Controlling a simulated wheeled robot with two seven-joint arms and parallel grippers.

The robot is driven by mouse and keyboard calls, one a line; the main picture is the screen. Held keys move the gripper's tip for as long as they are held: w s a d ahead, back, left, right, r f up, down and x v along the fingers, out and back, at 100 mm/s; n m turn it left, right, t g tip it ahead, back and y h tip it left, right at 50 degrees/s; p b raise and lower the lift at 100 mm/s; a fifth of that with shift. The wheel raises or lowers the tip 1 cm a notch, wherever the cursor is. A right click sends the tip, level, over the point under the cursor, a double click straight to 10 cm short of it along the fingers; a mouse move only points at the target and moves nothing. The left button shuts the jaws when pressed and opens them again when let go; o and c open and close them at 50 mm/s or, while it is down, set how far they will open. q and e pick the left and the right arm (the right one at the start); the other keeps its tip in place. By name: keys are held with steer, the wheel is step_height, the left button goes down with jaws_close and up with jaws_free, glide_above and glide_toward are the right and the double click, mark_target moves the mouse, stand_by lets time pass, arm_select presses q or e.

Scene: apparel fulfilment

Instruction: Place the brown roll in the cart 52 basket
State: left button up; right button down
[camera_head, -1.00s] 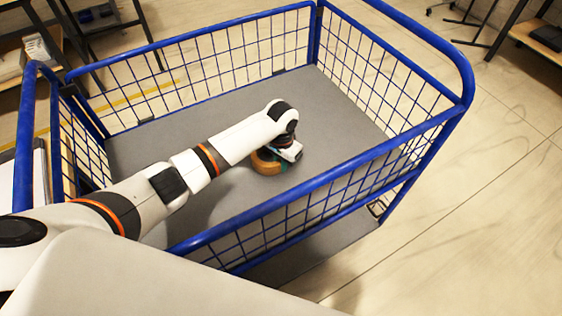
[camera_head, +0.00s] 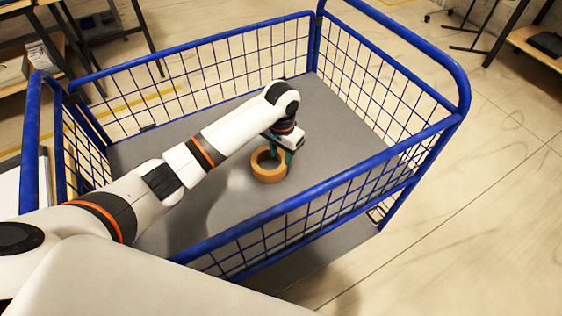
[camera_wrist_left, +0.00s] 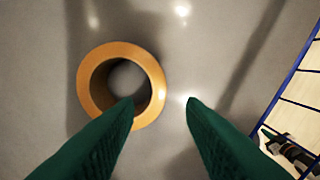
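The brown roll (camera_head: 270,172) lies flat on the grey floor of the blue cart basket (camera_head: 330,112). In the left wrist view the roll (camera_wrist_left: 90,82) is a tan ring with an open centre, seen from above. My left gripper (camera_head: 284,156) is inside the basket, just above and behind the roll.
Blue rails and wire mesh walls (camera_head: 215,66) surround the grey basket floor, which is otherwise empty. My left arm reaches over the near-left side. Dark-legged tables stand at the back left and back right. Open floor lies to the right.

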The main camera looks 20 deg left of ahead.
arm_select(q)
step_height(320, 180, up, 4)
steer(key=shift+f, duration=0.2)
stand_by(0.4)
